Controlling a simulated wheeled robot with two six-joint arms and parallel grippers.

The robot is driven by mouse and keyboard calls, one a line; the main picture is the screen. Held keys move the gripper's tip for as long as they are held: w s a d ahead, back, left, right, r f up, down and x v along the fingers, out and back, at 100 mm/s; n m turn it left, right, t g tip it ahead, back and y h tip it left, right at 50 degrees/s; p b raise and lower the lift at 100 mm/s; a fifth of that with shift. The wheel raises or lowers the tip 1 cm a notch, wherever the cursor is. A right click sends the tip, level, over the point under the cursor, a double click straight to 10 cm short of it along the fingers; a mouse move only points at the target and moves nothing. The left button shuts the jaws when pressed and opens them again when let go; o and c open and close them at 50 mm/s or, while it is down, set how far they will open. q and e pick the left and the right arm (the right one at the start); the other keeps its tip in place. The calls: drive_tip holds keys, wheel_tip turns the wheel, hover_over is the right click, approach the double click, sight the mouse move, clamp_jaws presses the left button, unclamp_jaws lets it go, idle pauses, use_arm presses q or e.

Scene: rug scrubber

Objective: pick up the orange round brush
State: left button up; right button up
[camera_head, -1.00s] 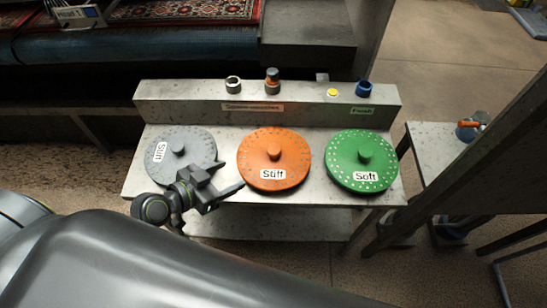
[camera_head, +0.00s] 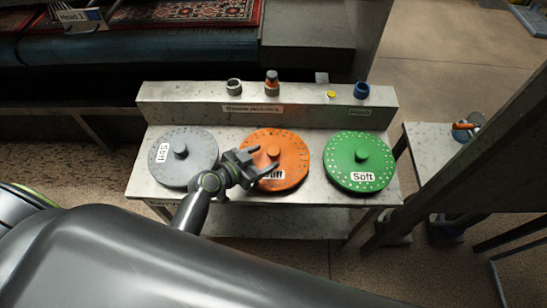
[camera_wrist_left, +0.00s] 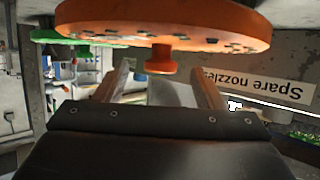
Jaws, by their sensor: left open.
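The orange round brush (camera_head: 290,146) lies flat in the middle of the metal bench, with a round knob on top and a label partly hidden by my gripper. My left gripper (camera_head: 267,158) is open and empty over the brush's left front part, just short of the knob in the picture. In the left wrist view, which looks upside down, the orange brush (camera_wrist_left: 220,20) fills the top. Its knob (camera_wrist_left: 158,62) shows beyond and between the two open fingers (camera_wrist_left: 163,82), not touching them. My right gripper is in neither view.
A grey round brush (camera_head: 195,150) lies left and a green round brush (camera_head: 360,155) right on the bench (camera_head: 318,190). A raised ledge (camera_head: 200,112) behind carries several small fittings. A dark sloping beam (camera_head: 470,155) stands at right.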

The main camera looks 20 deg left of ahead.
sight(269, 152)
use_arm(q)
drive_tip(key=shift+w+d+r, duration=0.1)
drive_tip(key=shift+w+d, duration=0.1)
drive_tip(key=shift+w, duration=0.25)
drive_tip(key=shift+p+x, duration=0.65)
drive_tip(key=shift+x, duration=1.45)
clamp_jaws()
drive_tip(key=shift+r, duration=0.15)
